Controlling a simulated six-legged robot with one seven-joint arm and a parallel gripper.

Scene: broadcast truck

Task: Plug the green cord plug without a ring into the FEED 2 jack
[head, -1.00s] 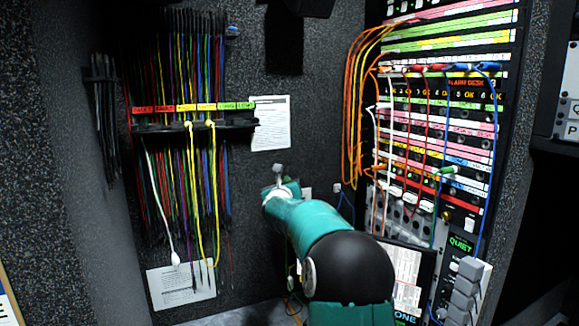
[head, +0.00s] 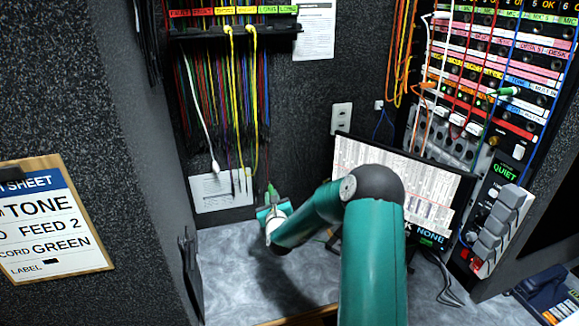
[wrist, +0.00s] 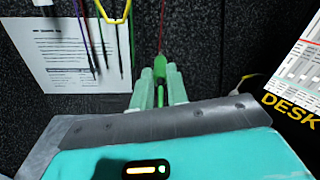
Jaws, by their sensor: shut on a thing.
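My gripper (head: 271,204) is low in front of the dark wall, below the hanging cords. In the wrist view its pale green fingers (wrist: 159,92) are shut on a green plug (wrist: 160,73). The plug stands upright between the fingers, with a thin reddish line above it. The plug also shows in the head view (head: 272,190). Whether it carries a ring is too small to tell. Another green plug (head: 503,92) sits at the jack panel (head: 470,75) on the right. I cannot make out a FEED 2 label on the panel.
A cord rack (head: 235,31) holds many coloured cords above my gripper. A screen (head: 400,185) stands right of it, behind my arm. A clipboard (head: 55,262) at left reads TONE, FEED 2, CORD GREEN. Grey worktop (head: 235,275) lies below. Orange cords loop beside the panel.

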